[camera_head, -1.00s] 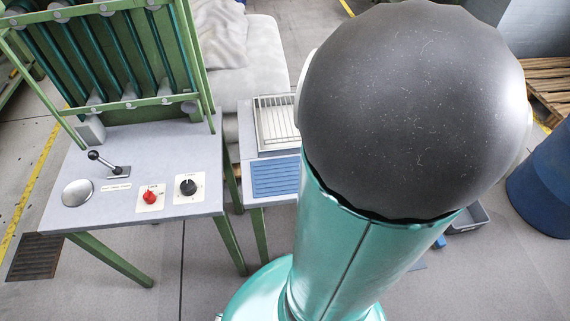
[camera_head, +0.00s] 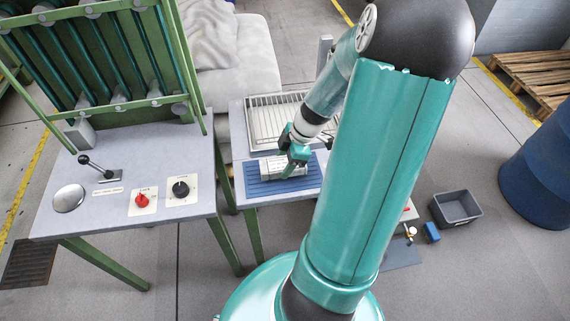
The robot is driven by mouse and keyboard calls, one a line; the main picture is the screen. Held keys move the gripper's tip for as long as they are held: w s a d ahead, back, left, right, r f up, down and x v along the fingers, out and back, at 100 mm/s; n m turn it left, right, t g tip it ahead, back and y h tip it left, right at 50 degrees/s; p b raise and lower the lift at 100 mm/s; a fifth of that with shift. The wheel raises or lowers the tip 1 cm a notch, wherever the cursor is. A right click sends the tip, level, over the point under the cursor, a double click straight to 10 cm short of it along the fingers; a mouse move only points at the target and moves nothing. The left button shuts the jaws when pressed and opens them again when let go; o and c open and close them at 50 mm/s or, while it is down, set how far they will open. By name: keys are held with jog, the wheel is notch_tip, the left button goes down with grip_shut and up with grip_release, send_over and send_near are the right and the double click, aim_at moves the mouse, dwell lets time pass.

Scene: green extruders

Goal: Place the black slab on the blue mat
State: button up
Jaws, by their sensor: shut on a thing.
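The blue mat (camera_head: 256,189) lies on the small grey side table. The gripper fingers hide part of the block. I see no clearly black slab in view.
A white ribbed tray (camera_head: 262,122) sits behind the mat. To the left stands a green-framed machine table with a lever (camera_head: 97,165), a red knob (camera_head: 142,200) and a black knob (camera_head: 181,188). A grey bin (camera_head: 456,208) and blue barrel (camera_head: 541,175) stand right.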

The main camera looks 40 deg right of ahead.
jog(key=shift+f, duration=0.75)
jog(key=shift+s, duration=0.1)
jog(key=o, duration=1.2)
jog(key=shift+f, duration=0.1)
jog(key=shift+o, duration=0.2)
jog(key=v, duration=1.2)
jog(key=s+a+r+m+t+h, duration=0.1)
jog(key=a+r+m, duration=0.4)
jog(key=a, duration=0.8)
jog(key=s+a+r+m+t+h, duration=0.1)
jog(key=a+r+m+t+h, duration=0.1)
jog(key=a+r+m, duration=0.4)
jog(key=a+r, duration=0.4)
jog(key=a, duration=0.4)
jog(key=shift+a+r+h, duration=0.2)
jog(key=shift+r+h, duration=0.05)
jog(key=shift+h, duration=0.15)
